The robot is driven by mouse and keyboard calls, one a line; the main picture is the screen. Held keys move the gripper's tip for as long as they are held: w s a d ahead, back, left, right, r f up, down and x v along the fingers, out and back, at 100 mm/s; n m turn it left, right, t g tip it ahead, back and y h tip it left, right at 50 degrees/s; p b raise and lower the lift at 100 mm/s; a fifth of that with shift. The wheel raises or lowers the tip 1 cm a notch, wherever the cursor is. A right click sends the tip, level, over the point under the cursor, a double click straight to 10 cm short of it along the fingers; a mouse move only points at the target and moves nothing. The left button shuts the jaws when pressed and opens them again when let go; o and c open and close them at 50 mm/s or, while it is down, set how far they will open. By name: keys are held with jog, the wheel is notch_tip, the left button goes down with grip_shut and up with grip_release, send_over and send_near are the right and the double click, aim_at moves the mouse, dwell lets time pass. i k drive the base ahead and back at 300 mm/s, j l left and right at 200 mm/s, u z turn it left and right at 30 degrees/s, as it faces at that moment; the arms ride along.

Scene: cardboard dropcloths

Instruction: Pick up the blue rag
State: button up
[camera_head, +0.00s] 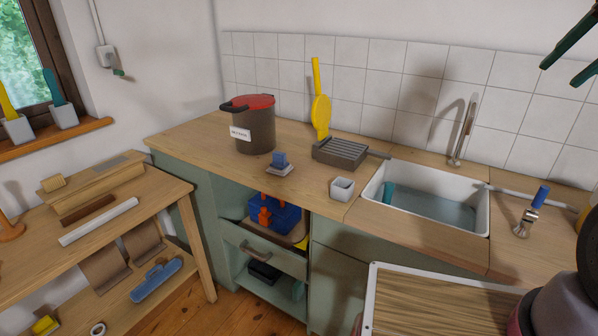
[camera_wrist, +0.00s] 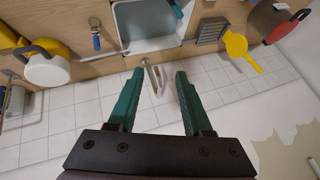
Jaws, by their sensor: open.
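I cannot tell for certain which thing is the blue rag. A small blue piece (camera_head: 280,160) sits on a pale dish on the counter, between the pot and the grill-like tray. A longer blue object (camera_head: 157,279) lies on the lower shelf of the wooden bench at left. My gripper (camera_wrist: 158,74) is open and empty, with its green fingers apart in front of the tiled wall and faucet. Its fingers also show at the top right of the head view (camera_head: 571,52), high above the counter and far from both blue things.
The sink (camera_head: 440,225) holds a teal object. A brown pot (camera_head: 254,128) with a red lid, a grey tray (camera_head: 340,152), a yellow pan (camera_head: 320,115) and a white cup (camera_head: 342,189) stand on the counter. An open drawer (camera_head: 262,252) juts out below a blue-and-orange box (camera_head: 283,216).

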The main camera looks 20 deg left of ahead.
aim_at(279, 166)
jog(key=i+j+u, duration=0.1)
jog(key=j+u, duration=0.3)
jog(key=i+j+u, duration=0.15)
jog(key=j+u, duration=0.25)
jog(key=i+j+u, duration=0.2)
jog(key=u, duration=0.25)
jog(key=j, duration=0.1)
